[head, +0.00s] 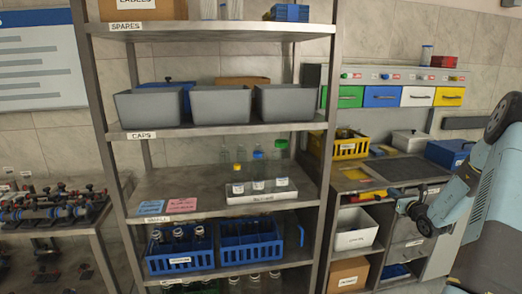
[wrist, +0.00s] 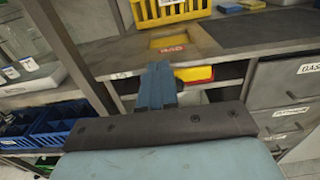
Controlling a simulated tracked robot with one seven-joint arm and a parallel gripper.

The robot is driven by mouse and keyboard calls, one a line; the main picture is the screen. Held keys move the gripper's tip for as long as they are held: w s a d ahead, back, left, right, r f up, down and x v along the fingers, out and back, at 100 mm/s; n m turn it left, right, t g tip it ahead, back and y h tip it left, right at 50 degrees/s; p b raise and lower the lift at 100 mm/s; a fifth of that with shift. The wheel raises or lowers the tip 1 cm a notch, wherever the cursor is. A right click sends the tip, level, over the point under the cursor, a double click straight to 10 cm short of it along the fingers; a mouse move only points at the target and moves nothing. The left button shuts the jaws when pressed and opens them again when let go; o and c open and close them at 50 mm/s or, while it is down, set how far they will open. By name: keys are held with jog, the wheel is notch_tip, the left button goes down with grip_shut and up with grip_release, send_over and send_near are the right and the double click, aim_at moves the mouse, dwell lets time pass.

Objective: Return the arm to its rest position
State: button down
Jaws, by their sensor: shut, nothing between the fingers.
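My arm reaches in from the right edge of the head view, its light blue and dark links bent in front of the workbench. My gripper (wrist: 158,72) shows in the wrist view as blue fingers pressed together, with nothing between them. It points toward the front of the bench and touches nothing that I can see. In the head view the dark end of my arm hangs in front of the bench, right of the shelf rack, and its fingers are too small to make out.
A metal rack (head: 235,128) holds three grey bins, a white tray (head: 262,190) with bottles and blue crates (head: 250,243). The bench (head: 415,170) carries a yellow basket (head: 350,144) and a blue box (head: 449,152). A table with dark fixtures (head: 55,205) stands left.

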jog(key=s+a+r+n+g+y, duration=0.35)
jog(key=a+r+n, duration=0.35)
jog(key=a, duration=0.4)
jog(key=s+a+r+n+g+y, duration=0.35)
jog(key=a+r+n, duration=0.4)
jog(key=a, duration=0.45)
jog(key=s+a+r+n+g+h, duration=0.1)
jog(key=s+a+r+n+g, duration=0.3)
jog(key=s, duration=0.3)
jog(key=s+a+r+n+g, duration=0.2)
jog(key=s+a+n, duration=0.2)
jog(key=s+a, duration=0.2)
jog(key=s+d+r+n+h, duration=0.1)
jog(key=s+n+h, duration=0.3)
jog(key=s, duration=0.8)
jog(key=s+d+r+n+h, duration=0.2)
jog(key=s+r+n+h, duration=0.2)
jog(key=s+n, duration=0.3)
jog(key=shift+s+d+t+h, duration=0.15)
jog(key=shift+s+t+h, duration=0.35)
jog(key=shift+s, duration=2.4)
jog(key=shift+n, duration=0.25)
